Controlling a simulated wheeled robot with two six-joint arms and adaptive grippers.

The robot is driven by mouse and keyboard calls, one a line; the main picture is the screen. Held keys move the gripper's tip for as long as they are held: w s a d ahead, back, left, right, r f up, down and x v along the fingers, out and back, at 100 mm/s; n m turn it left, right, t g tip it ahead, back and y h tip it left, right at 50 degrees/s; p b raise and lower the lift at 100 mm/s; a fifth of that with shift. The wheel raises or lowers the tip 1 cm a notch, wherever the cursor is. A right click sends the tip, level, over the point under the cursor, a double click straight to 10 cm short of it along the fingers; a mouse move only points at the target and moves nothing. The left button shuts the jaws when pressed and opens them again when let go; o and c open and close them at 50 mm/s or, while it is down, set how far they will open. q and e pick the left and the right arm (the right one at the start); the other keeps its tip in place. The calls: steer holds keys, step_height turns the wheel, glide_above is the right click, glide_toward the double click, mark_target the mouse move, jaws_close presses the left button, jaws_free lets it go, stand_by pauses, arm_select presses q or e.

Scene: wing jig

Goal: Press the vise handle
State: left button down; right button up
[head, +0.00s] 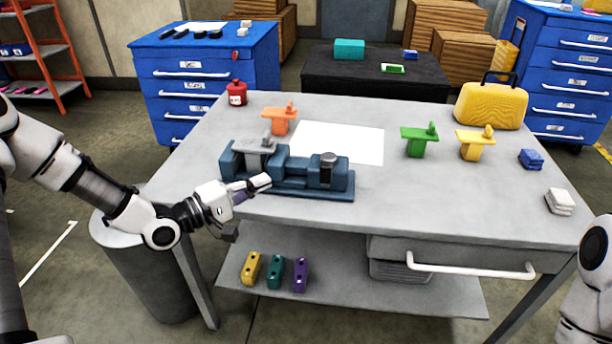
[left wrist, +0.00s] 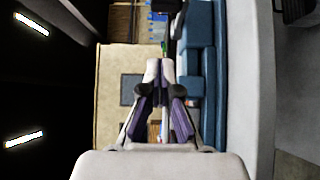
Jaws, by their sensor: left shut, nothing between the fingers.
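The blue vise (head: 318,192) sits on the grey table near its front left edge. It has a grey block (head: 262,147) on its left part and a dark round piece (head: 328,160) on its right part. I cannot make out a separate handle with certainty. My left gripper (head: 262,181) is shut and empty, with its fingertips in front of the vise's left half; whether they touch it is unclear. In the left wrist view the closed fingertips (left wrist: 160,68) point along the vise (left wrist: 208,100), which lies to their right. My right gripper is out of view.
On the table (head: 400,215) stand orange (head: 279,120), green (head: 418,141) and yellow (head: 474,145) pieces, a white sheet (head: 340,142), a red can (head: 237,93) and a yellow case (head: 491,105). A shelf below (head: 350,285) holds small coloured blocks. The table's middle front is clear.

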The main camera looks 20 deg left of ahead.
mark_target(328, 162)
arm_select(q)
steer(key=w+d, duration=0.7)
steer(key=shift+d+b, duration=0.3)
steer(key=shift+d, duration=0.1)
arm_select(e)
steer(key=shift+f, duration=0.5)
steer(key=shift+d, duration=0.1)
